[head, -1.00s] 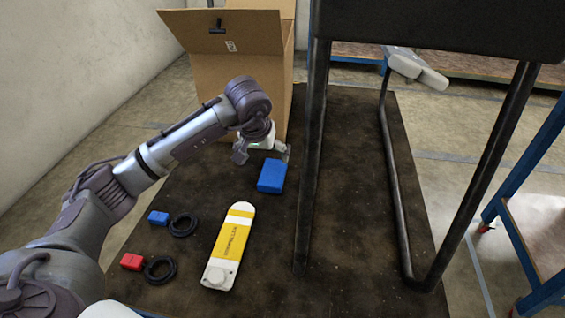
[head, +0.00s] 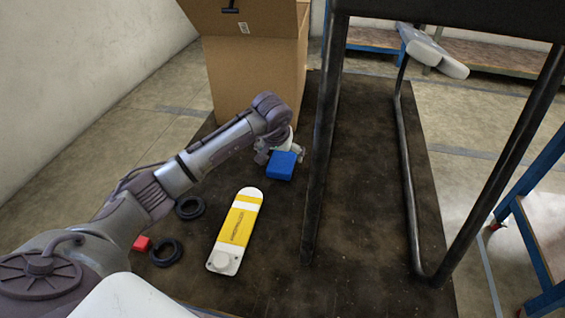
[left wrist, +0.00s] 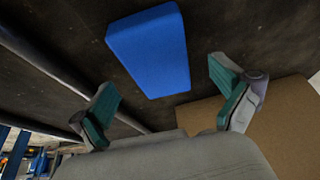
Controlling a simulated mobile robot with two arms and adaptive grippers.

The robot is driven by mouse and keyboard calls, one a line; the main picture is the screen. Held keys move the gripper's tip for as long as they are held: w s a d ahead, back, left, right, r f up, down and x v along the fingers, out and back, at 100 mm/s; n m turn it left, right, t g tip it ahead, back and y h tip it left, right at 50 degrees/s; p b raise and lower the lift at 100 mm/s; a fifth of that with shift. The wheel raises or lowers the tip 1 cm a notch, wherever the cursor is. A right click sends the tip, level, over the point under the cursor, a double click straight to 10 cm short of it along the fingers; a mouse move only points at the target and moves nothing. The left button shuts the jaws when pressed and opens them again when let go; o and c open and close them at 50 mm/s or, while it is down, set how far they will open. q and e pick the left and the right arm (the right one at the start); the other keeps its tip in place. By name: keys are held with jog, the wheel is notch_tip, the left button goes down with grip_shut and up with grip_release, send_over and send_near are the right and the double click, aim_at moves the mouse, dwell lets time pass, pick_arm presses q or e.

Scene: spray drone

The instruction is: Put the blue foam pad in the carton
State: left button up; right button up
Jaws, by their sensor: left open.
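The blue foam pad (head: 281,165) lies on the dark platform in front of the carton. In the left wrist view the pad (left wrist: 150,48) lies ahead of the fingertips. My left gripper (head: 282,153) is open and empty, just behind and above the pad. In the left wrist view its two fingers (left wrist: 165,80) are spread wide, with the pad's near end toward the gap between them. The brown carton (head: 255,85) stands at the back of the platform; its inside is hidden by the front wall and flap. My right gripper is out of view.
A black tubular frame (head: 322,150) stands right of the pad. The platform is bare between the frame's legs.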

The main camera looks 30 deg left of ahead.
aim_at(282, 159)
pick_arm(q)
jog(key=shift+x, duration=1.55)
jog(key=shift+d, duration=0.1)
jog(key=c, duration=0.9)
jog(key=shift+o, duration=0.2)
jog(key=shift+r, duration=0.1)
